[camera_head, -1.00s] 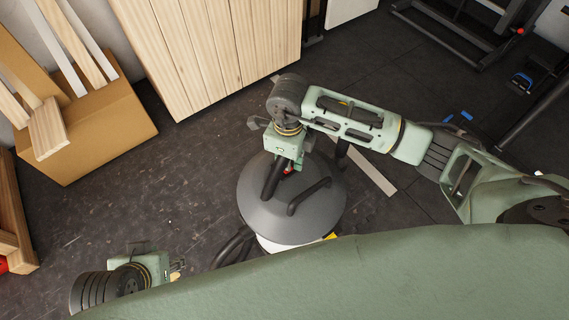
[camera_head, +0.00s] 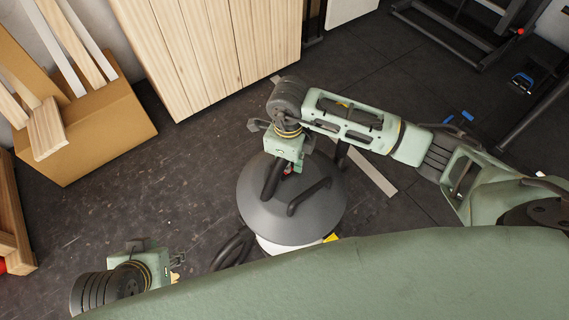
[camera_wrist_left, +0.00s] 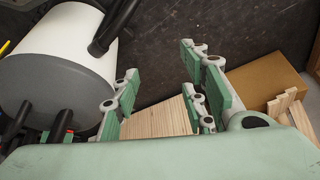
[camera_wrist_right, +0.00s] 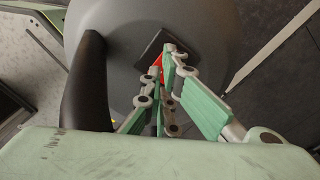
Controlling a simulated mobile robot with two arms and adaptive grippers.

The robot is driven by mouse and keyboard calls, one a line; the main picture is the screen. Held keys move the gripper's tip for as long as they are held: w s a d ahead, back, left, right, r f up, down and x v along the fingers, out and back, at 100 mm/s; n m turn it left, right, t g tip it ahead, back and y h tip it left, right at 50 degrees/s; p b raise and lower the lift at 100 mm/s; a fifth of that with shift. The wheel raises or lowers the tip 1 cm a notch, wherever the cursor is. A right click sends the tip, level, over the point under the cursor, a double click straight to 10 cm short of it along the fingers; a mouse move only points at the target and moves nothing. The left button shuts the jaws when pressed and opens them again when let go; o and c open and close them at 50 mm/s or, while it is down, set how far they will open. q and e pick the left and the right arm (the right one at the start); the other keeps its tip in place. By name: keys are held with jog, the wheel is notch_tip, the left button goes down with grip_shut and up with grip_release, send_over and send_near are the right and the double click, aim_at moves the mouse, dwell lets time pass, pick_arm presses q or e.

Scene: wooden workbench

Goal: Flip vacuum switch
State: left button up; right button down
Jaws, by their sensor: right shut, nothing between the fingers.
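The vacuum (camera_head: 310,212) stands on the floor with a dark grey domed lid, a black handle and a white body; it also shows at the left of the left wrist view (camera_wrist_left: 70,45). Its red switch (camera_wrist_right: 156,66) sits on a black plate on the lid, partly hidden behind my right fingers. My right gripper (camera_wrist_right: 166,75) is shut and empty, its fingertips at the switch; I cannot tell whether they touch it. My left gripper (camera_head: 176,268) is open and empty at the lower left, apart from the vacuum, as the left wrist view (camera_wrist_left: 160,85) shows.
A cardboard box (camera_head: 100,135) with wooden boards stands at the left. A wooden cabinet (camera_head: 205,45) stands behind the vacuum. A black hose (camera_head: 232,250) lies at the vacuum's left side. A flat strip (camera_head: 372,175) lies on the floor to its right. Floor between box and vacuum is clear.

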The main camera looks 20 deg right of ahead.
pick_arm(q)
jog(key=shift+w, duration=0.2)
pick_arm(e)
jog(key=shift+f, duration=0.15)
pick_arm(q)
jog(key=shift+s, duration=0.1)
pick_arm(e)
jog(key=shift+r+p, duration=0.9)
jog(key=shift+r, duration=0.6)
jog(key=shift+r+p, duration=0.9)
jog(key=shift+r, duration=0.1)
jog(key=shift+r+p, duration=0.65)
jog(key=shift+r, duration=0.3)
pick_arm(q)
notch_tip(320, 180, down, 8)
jog(key=s+g, duration=0.1)
jog(key=g, duration=0.1)
jog(key=shift+s+a+f, duration=0.2)
jog(key=shift+s, duration=0.1)
